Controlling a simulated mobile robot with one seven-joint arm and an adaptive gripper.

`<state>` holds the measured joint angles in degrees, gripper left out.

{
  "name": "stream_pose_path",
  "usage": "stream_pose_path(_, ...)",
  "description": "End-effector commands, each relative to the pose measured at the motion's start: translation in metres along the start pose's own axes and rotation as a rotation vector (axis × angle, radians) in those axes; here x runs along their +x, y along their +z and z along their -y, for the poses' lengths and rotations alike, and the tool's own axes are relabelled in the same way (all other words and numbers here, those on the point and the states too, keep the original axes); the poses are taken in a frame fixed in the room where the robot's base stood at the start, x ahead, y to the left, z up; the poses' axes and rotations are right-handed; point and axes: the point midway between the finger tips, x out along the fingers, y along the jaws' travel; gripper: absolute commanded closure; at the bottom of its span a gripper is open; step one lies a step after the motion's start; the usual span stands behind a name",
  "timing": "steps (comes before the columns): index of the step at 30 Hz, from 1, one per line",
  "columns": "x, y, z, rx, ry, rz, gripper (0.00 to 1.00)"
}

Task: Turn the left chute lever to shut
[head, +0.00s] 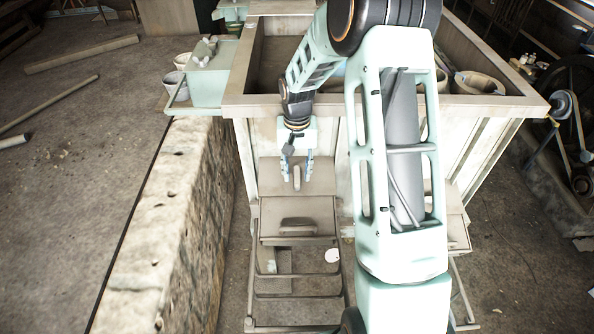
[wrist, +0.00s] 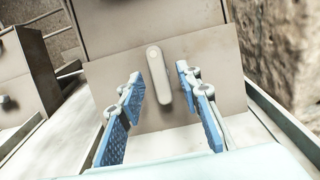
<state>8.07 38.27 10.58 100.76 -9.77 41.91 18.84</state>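The left chute lever (wrist: 158,78) is a pale grey rounded bar on a flat panel (wrist: 205,65). In the wrist view it stands nearly upright, leaning slightly, with a round pivot mark near its upper end. My gripper (wrist: 165,100) is open, its blue-padded fingers on either side of the lever's lower part with gaps on both sides. I cannot tell how deep the fingers reach. In the head view the lever (head: 297,177) shows as a small bar between the fingertips of my gripper (head: 297,178), in front of the left chute (head: 298,207).
A large open-topped bin (head: 238,98) stands behind the chute. A rough stone wall (head: 170,225) runs along the left. A metal frame with rungs (head: 298,295) is below the chute. My arm hides much of the right side. A belt wheel (head: 562,104) is at the far right.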

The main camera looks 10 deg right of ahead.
Motion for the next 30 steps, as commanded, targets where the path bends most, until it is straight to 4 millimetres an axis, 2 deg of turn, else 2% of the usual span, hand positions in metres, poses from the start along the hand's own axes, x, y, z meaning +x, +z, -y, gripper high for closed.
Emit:
stream_pose_path(9,0.0025,-0.0002,0.0,0.0,0.0,-0.001,0.69)
stream_pose_path(18,0.0022,-0.0002,0.0,0.0,0.0,-0.001,1.0)
stream_pose_path(30,0.003,-0.0002,0.0004,-0.05,0.015,-0.001,1.0)
